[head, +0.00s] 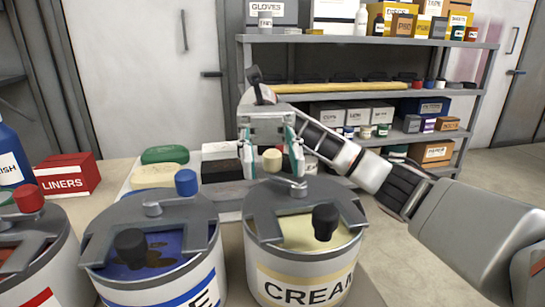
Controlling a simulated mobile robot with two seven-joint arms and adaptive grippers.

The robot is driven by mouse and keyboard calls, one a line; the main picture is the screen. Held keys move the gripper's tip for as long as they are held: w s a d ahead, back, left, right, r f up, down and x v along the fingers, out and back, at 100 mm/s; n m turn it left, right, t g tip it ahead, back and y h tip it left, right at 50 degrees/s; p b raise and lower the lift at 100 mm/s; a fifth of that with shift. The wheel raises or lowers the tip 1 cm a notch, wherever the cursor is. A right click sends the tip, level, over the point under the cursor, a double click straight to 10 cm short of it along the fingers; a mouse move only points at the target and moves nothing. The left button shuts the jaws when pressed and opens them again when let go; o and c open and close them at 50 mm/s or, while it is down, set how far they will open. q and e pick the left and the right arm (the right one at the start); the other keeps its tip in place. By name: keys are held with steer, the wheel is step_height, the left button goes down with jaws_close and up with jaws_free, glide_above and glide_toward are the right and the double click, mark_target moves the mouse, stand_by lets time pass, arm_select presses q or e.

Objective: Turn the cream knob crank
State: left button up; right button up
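The CREAM paint can (305,277) stands at the front centre, with pale cream paint under its grey bridge lid. Its crank has a small hub (299,188) and a round cream knob (272,160) at the back left. My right gripper (272,170) points down at the knob from behind. Its two fingers are apart, one on each side of the knob, with gaps that look clear. I cannot tell whether the knob lies exactly between them in depth. A black knob (325,220) sits at the front of the same lid. My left gripper is not in view.
A can with a blue knob (186,182) stands close on the left, and one with a red knob (28,198) farther left. Behind are a tray with green and cream blocks (160,175) and a red LINERS box (67,176). Stocked shelves (400,90) stand at the back.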

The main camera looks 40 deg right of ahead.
mark_target(273, 151)
step_height(273, 151, up, 10)
stand_by(0.5)
stand_by(0.4)
